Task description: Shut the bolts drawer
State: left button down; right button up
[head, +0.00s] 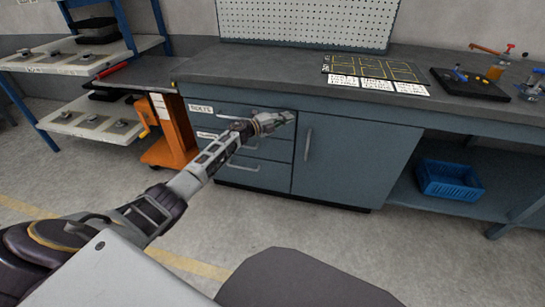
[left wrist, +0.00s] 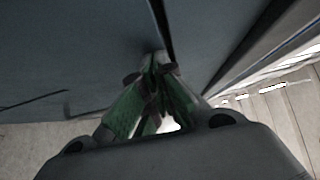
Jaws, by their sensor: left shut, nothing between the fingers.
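The bolts drawer (head: 228,112) is the top drawer of the grey-blue cabinet under the bench, with a white BOLTS label at its left. Its front looks about level with the drawers below; a small gap cannot be ruled out. My left gripper (head: 289,117) is at the right end of this drawer front, near the seam with the cupboard door, and hides part of it. In the left wrist view the green fingertips (left wrist: 158,68) are together and empty, close to a blue-grey panel and a dark seam. Contact cannot be told. My right gripper is out of view.
Two lower drawers (head: 262,174) and a cupboard door (head: 345,160) with a vertical handle adjoin it. A blue crate (head: 449,182) sits on the lower shelf at right. An orange cart (head: 172,140) stands at left. The floor in front is clear.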

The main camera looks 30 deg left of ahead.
pick_arm(q)
jog(key=shift+w+a, duration=0.15)
jog(key=shift+w, duration=0.3)
jog(key=shift+r, duration=0.3)
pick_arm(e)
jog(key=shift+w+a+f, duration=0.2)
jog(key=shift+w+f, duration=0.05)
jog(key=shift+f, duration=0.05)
